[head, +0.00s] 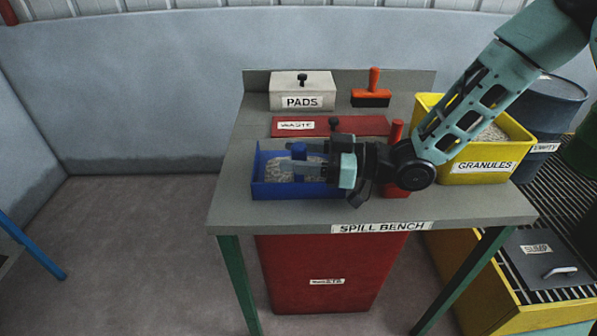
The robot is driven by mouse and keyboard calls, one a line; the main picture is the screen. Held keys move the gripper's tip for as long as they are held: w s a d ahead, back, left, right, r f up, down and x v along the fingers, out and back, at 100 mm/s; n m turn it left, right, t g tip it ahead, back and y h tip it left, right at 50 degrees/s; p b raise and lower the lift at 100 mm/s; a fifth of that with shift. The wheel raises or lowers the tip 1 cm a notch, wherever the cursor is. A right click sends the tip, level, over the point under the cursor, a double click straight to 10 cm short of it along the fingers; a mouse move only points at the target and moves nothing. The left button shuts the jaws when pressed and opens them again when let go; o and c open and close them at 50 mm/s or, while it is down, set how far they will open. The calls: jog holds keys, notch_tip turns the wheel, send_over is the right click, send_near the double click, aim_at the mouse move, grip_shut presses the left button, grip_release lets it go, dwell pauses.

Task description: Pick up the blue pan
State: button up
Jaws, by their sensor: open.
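The blue pan (262,188) sits on the left part of the grey spill bench (232,205), with pale grey granules (283,170) in it. My gripper (305,164) reaches in from the right, over the pan, with its fingers pointing left. It is open, and I see nothing held in it. My gripper and wrist hide the pan's right part and some of the granules. I cannot tell whether the fingers touch the pan.
A red waste lid (355,126), a pads box (302,92) and an orange-handled brush (372,92) are behind the pan. A red-handled item (396,134) stands beside my wrist.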

aim_at(299, 146)
grip_shut()
jog(key=shift+r, duration=0.15)
jog(key=shift+r, duration=0.25)
notch_tip(299, 146, up, 3)
jog(key=shift+s, duration=0.15)
jog(key=s+p, duration=1.4)
jog(key=s, duration=0.3)
jog(key=shift+s+a+f+p, duration=0.15)
jog(key=shift+s+a+p, duration=0.15)
jog(key=shift+s, duration=0.1)
